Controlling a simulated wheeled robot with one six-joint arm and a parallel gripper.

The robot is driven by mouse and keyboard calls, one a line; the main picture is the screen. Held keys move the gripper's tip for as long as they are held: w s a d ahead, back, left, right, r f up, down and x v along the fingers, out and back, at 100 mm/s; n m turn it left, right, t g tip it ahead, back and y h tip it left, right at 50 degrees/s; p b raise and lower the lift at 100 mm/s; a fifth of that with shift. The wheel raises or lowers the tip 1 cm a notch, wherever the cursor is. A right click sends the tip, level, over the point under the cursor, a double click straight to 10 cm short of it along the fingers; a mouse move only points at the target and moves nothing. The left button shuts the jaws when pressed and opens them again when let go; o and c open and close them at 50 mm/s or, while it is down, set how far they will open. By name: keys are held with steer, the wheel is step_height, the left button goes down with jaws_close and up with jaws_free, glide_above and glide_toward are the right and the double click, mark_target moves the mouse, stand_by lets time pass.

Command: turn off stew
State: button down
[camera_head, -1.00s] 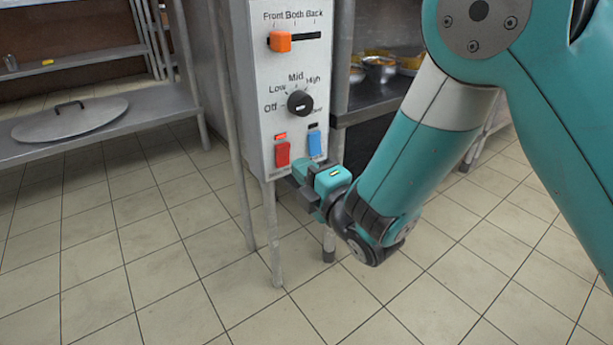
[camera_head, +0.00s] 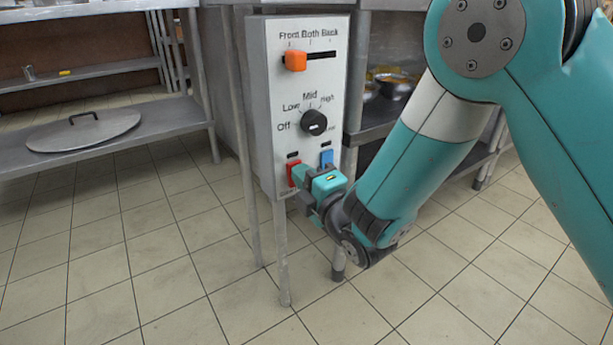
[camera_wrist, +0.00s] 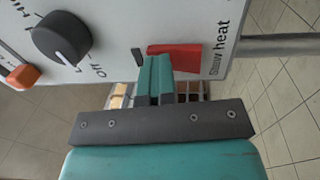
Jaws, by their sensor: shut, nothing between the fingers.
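A white control panel (camera_head: 270,90) stands on legs. Its red switch (camera_head: 293,170) is low on the left, partly hidden by my gripper (camera_head: 301,175). A blue switch (camera_head: 327,158) is to the right of it. The small indicators above both switches look dark. In the wrist view, the red switch (camera_wrist: 178,57) has a label ending in "heat"; the first word is hard to read. My gripper (camera_wrist: 158,65) is shut and empty, its teal fingertips overlapping the red switch's edge. I cannot tell whether they touch it.
A black knob (camera_head: 314,123) marked Off, Low, Mid, High is above the switches. An orange slider (camera_head: 295,61) sits at Front. A shelf with a lid (camera_head: 84,130) is at left. Pots (camera_head: 393,87) stand behind at right. Tiled floor is clear in front.

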steer(key=r+p+v, duration=0.3)
steer(key=p+v, duration=0.4)
steer(key=v, duration=0.6)
steer(key=shift+s+d, duration=0.3)
steer(key=shift+s, duration=0.1)
steer(key=shift+r, duration=0.1)
